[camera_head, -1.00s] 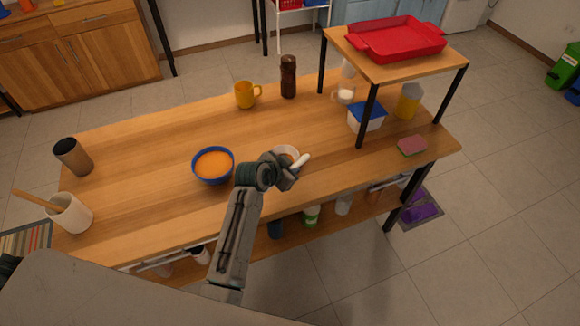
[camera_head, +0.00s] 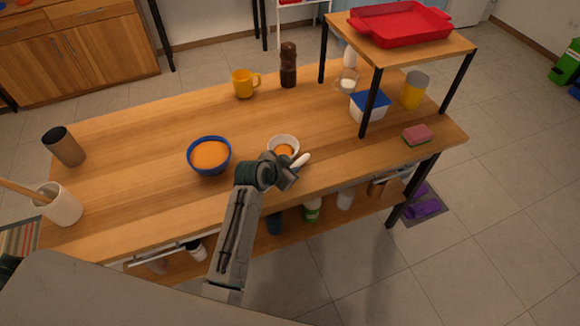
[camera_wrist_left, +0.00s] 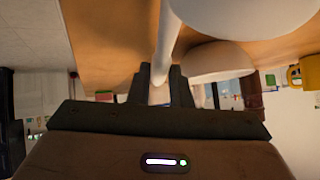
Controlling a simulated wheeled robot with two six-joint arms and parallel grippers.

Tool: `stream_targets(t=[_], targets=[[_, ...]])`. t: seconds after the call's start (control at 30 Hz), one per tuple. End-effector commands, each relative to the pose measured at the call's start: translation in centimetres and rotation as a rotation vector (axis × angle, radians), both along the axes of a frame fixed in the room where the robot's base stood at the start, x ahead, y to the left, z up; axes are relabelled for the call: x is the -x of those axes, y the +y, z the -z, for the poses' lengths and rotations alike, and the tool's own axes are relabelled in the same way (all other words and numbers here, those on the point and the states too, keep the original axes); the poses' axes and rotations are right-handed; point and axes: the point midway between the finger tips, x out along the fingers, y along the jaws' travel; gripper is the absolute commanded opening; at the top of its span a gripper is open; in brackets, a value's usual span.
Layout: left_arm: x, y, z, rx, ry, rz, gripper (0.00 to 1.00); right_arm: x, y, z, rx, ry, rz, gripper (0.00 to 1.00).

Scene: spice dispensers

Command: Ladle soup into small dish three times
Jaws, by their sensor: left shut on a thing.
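A blue bowl (camera_head: 209,156) holds orange soup and stands on the wooden table. A small white dish (camera_head: 283,140) stands to its right, with orange showing inside its outline. I cannot tell whether that orange is in the dish or in the ladle's cup. My left gripper (camera_head: 289,171) is at the near side of the dish, shut on the ladle's white handle (camera_head: 301,160). In the left wrist view the handle (camera_wrist_left: 168,40) runs up from between the fingers (camera_wrist_left: 160,84), beside two white rounded shapes. My right gripper is not in view.
A yellow mug (camera_head: 243,84) and a brown grinder (camera_head: 288,65) stand behind. A raised shelf with a red tray (camera_head: 399,25) is at right, near a sponge (camera_head: 417,135). A dark cup (camera_head: 64,147) and a white utensil pot (camera_head: 60,206) stand at left.

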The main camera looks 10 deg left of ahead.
Motion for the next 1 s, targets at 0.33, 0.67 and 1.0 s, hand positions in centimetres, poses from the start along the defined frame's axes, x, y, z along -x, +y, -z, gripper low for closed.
stream_targets(t=[0.33,0.67,1.0], targets=[[0.0,0.0,0.0,0.000,0.000,0.000,0.43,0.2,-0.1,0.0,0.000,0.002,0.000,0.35],[1.6,0.7,-1.4,-0.001,-0.002,-0.001,0.43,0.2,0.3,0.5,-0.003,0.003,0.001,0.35],[6.0,2.6,-5.5,-0.001,-0.002,0.001,0.43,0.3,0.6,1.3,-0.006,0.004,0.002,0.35]])
